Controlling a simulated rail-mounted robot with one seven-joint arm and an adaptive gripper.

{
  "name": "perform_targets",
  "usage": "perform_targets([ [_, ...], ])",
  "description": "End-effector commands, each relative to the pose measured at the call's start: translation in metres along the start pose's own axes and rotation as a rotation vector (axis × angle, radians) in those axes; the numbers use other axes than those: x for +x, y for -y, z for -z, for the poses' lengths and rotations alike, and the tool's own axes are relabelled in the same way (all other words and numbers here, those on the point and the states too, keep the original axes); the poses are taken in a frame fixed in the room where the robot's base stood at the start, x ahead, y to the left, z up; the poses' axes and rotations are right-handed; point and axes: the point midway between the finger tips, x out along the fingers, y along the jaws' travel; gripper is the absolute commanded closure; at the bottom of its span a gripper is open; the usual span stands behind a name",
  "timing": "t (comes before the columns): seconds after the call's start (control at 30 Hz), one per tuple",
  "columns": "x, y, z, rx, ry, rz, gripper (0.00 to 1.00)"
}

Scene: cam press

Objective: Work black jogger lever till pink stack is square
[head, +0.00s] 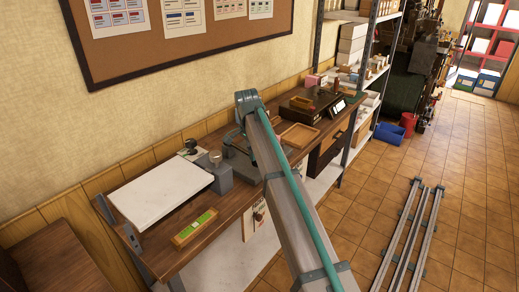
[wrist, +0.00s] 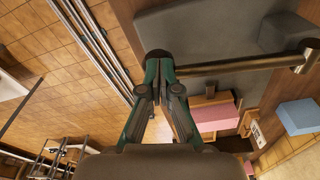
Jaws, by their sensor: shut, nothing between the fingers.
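My gripper (wrist: 160,68) is shut with nothing between its fingers. In the wrist view its tips are right at a dark round knob at the end of a metal rod (wrist: 240,66), seemingly the jogger lever. I cannot tell whether they touch. The rod runs right to a metal pivot piece (wrist: 304,57), beside a grey plate (wrist: 205,30). A pink stack (wrist: 216,118) lies below the rod, right of my fingers, partly against a wooden part; its squareness is unclear. In the head view my arm hides the gripper and lever; a small pink block (head: 313,80) shows at the back of the bench.
A blue block (wrist: 297,116) is right of the pink stack. The wooden bench (head: 165,245) holds a white board (head: 158,190), a green-topped wooden piece (head: 195,228), a wooden tray (head: 300,135) and a dark machine (head: 308,103). Metal rails (head: 405,230) lie on the floor.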

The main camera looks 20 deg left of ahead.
Motion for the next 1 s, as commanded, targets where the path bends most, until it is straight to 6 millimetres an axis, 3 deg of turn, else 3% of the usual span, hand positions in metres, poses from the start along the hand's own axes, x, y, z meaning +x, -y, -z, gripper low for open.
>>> perform_targets([
  [0.37, -0.007, 0.001, 0.001, 0.000, 0.000, 0.000, 1.00],
  [0.8, -0.083, 0.002, 0.001, 0.000, 0.000, 0.002, 1.00],
  [1.0, -0.110, 0.001, 0.001, 0.000, 0.000, 0.001, 1.00],
])
